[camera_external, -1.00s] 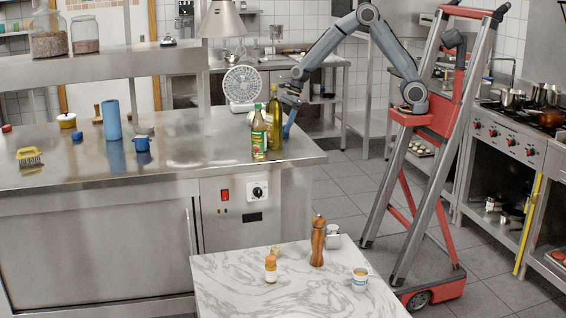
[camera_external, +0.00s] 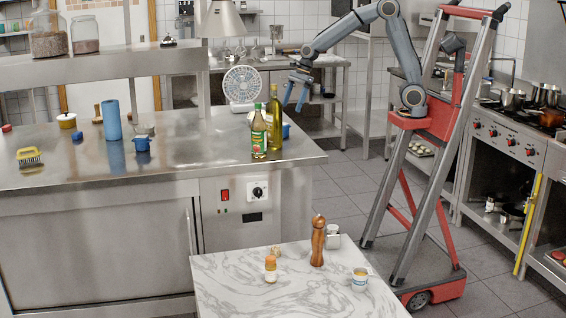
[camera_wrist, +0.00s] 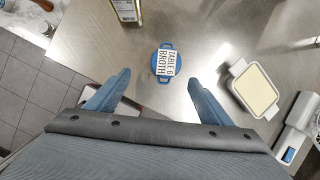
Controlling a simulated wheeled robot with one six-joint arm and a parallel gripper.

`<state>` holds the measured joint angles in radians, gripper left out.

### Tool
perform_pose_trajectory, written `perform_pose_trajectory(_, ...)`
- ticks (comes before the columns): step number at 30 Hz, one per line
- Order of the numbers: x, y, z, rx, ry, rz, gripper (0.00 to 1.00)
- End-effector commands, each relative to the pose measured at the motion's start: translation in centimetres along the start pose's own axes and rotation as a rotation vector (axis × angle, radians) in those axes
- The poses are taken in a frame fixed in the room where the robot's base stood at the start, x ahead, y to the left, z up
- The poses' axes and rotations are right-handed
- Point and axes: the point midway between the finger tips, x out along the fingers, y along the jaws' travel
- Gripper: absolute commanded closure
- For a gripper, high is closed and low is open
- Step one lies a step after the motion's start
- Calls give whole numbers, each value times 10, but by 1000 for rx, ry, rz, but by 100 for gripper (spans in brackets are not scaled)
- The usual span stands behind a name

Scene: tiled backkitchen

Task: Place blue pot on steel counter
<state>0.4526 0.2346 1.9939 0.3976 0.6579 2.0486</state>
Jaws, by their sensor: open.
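A blue pot (camera_external: 286,131) stands on the steel counter (camera_external: 190,155) near its right end, partly hidden behind the oil bottles. In the wrist view the same blue pot (camera_wrist: 158,71) shows from above, upright, with a white label reading "TABLE 6 BROTH" across its top. My gripper (camera_external: 294,105) is open and empty, raised above the pot and apart from it. In the wrist view my gripper (camera_wrist: 159,79) has its two blue fingers spread wide, with the pot just beyond the gap between their tips. Another small blue pot (camera_external: 142,144) stands on the counter's left part.
A tall oil bottle (camera_external: 275,118) and a green-labelled bottle (camera_external: 258,132) stand close in front of the pot. The wrist view shows a cream dish (camera_wrist: 255,90) to the pot's right. The counter's middle is clear.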

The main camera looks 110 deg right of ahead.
Motion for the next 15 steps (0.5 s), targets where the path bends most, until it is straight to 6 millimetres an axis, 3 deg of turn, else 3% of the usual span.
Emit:
perform_pose_trajectory(8, 26, 93, -32, -804, 88, 72, 26)
perform_pose_trajectory(15, 41, 172, -77, -1623, 124, 189, 26)
